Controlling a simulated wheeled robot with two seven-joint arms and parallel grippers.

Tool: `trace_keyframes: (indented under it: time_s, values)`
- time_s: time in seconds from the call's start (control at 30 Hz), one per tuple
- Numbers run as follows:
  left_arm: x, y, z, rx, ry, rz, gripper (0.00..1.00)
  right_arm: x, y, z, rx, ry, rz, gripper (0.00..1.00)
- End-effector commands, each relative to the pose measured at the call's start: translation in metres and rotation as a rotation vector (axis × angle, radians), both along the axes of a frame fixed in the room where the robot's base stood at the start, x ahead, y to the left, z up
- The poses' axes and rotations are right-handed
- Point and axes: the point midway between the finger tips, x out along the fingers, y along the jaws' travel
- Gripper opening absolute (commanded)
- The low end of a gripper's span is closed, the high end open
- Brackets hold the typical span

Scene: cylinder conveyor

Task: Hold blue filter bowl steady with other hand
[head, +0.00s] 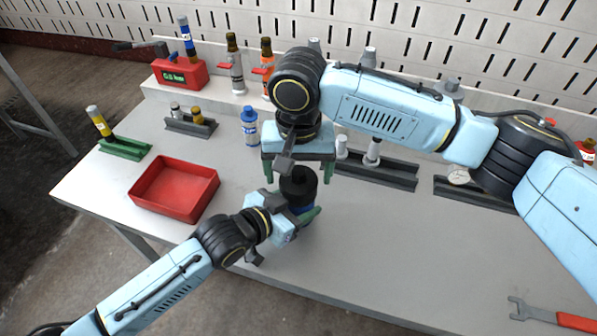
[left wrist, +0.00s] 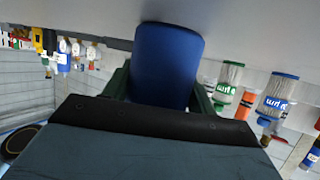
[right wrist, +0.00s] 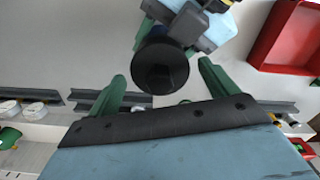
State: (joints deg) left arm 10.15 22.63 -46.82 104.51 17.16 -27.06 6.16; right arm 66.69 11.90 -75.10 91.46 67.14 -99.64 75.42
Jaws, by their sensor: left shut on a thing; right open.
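The blue filter bowl (left wrist: 166,62) stands on the grey table. In the left wrist view it fills the space between the green fingers of my left gripper (left wrist: 163,88). In the head view my left gripper (head: 299,213) is shut on it from the front. A black round cap (head: 298,184) sits on top of the bowl and hides most of it from above. My right gripper (head: 300,172) is above and behind the cap, pointing down, with its green fingers apart. In the right wrist view the black cap (right wrist: 160,68) shows between and beyond the open fingers, apart from them.
A red tray (head: 174,190) lies at left on the table (head: 330,262). A blue and white bottle (head: 249,127) stands behind my grippers. Dark racks (head: 395,178) line the back. A wrench (head: 555,317) lies at front right. The middle right of the table is clear.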

Motion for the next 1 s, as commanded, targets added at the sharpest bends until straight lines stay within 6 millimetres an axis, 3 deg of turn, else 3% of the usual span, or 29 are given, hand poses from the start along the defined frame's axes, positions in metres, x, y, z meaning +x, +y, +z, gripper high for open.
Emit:
trace_keyframes:
  time_s: [0.3,0.7,1.0]
  values:
    - [-0.0001,0.0000,-0.0001,0.000,0.000,0.000,0.30,-0.0004,0.0003,-0.0009,0.001,0.002,-0.373,0.85]
    - [-0.0001,0.0000,-0.0001,0.000,0.000,0.000,0.30,-0.0001,0.0003,-0.0005,0.001,0.001,-0.435,0.85]
    - [-0.0001,0.0000,-0.0002,0.000,0.000,0.000,0.30,-0.0009,0.0009,-0.0011,0.002,0.004,-0.834,0.85]
